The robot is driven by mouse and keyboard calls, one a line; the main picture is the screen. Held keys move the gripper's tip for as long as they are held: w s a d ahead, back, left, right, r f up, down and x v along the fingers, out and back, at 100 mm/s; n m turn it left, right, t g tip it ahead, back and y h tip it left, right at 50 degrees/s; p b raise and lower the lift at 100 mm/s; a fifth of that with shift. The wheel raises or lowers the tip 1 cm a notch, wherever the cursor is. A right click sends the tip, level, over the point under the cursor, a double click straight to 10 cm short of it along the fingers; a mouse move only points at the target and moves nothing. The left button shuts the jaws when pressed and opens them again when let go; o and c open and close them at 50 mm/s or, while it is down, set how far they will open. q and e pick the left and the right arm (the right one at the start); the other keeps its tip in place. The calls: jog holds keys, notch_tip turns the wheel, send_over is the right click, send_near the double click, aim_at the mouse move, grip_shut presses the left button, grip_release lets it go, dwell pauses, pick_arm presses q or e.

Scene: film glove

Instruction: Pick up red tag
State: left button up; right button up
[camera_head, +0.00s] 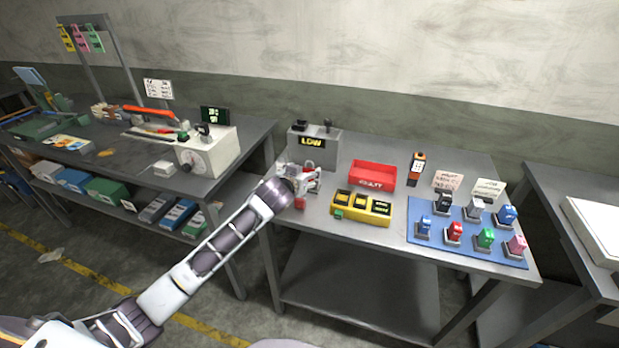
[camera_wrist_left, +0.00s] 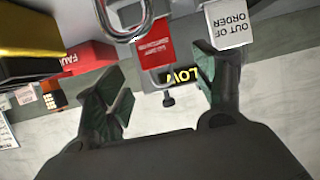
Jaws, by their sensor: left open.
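The red tag (camera_wrist_left: 154,43) with small white print shows at the top middle of the wrist view, beside a metal shackle (camera_wrist_left: 125,15). My left gripper (camera_head: 309,178) is open over the left part of the middle table in the head view. In the wrist view its two dark green-padded fingers (camera_wrist_left: 160,90) stand apart with the tag beyond the gap between them. I see no contact with the tag. In the head view the gripper mostly hides the tag. A small red object (camera_head: 300,203) shows just below the gripper. My right gripper is not in view.
A white OUT OF ORDER tag (camera_wrist_left: 230,25) is close to the right finger. A grey LOW box (camera_head: 328,148) stands behind the gripper. A red bin (camera_head: 372,175) and yellow tray (camera_head: 346,211) stand to its right. A blue mat (camera_head: 452,252) holds several padlocks.

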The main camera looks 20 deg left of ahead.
aim_at(309, 169)
pick_arm(q)
jog(key=shift+w+f, duration=0.15)
jog(key=shift+w, duration=0.25)
jog(key=shift+w, duration=0.15)
jog(key=shift+x, duration=1.45)
jog(key=shift+p+x, duration=0.3)
jog(key=shift+x, duration=0.7)
jog(key=shift+d, duration=0.15)
jog(key=c, duration=1)
jog(key=shift+c, duration=0.2)
